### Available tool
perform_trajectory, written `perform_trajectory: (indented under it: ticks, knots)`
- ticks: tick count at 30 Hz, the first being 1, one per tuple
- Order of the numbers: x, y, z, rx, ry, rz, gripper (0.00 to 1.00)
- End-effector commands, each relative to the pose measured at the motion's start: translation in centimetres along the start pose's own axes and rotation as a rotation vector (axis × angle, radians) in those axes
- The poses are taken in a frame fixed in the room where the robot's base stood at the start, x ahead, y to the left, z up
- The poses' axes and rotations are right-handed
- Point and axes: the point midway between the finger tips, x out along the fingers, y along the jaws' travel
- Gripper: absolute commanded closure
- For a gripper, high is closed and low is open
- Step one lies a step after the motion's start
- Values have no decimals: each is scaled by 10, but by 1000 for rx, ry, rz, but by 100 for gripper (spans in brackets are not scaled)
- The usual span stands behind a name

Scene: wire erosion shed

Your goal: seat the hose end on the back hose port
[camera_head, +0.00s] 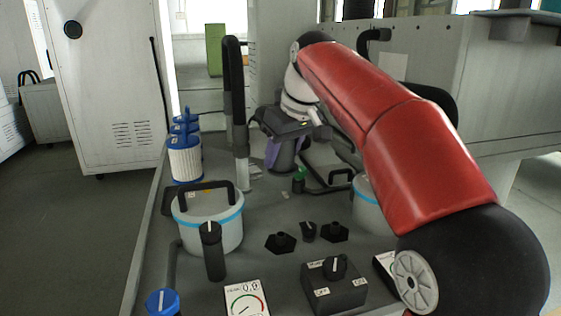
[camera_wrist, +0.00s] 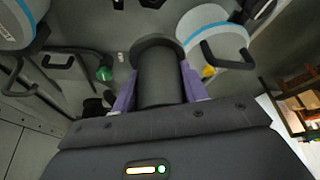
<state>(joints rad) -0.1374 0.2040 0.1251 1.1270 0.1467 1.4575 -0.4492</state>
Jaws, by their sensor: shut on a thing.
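My gripper (camera_head: 286,146) is at the back middle of the grey bench in the head view, pointing down. Its purple fingers (camera_wrist: 160,90) are shut around a dark grey cylinder with a wider collar, which looks like the hose end (camera_wrist: 160,72). The hose end also shows below the gripper in the head view (camera_head: 285,163). I cannot tell whether its lower end touches anything. I cannot surely pick out the back hose port; it may be hidden behind the gripper or hose end. Two black hexagonal fittings (camera_head: 281,242) (camera_head: 334,232) sit nearer on the bench.
A green-topped valve (camera_head: 299,180) stands just in front of the gripper. Upright black-topped pipes (camera_head: 237,115) rise to its left. A white blue-banded canister (camera_head: 213,222) stands front left, another (camera_head: 367,205) right, partly behind my arm. Blue-capped filters (camera_head: 185,155) line the left edge.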

Motion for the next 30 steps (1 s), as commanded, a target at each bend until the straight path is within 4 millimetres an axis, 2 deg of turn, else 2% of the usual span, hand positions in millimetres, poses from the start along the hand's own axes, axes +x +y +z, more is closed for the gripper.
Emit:
perform_trajectory:
  ticks: [5, 9, 15, 21, 30]
  knots:
    - [22, 35, 17, 95, -4, 37, 100]
    - [49, 70, 43, 192, -3, 77, 100]
    - [76, 106, 80, 303, 0, 125, 100]
    - [88, 121, 99, 352, 4, 148, 100]
    - [104, 122, 106, 356, 3, 150, 100]
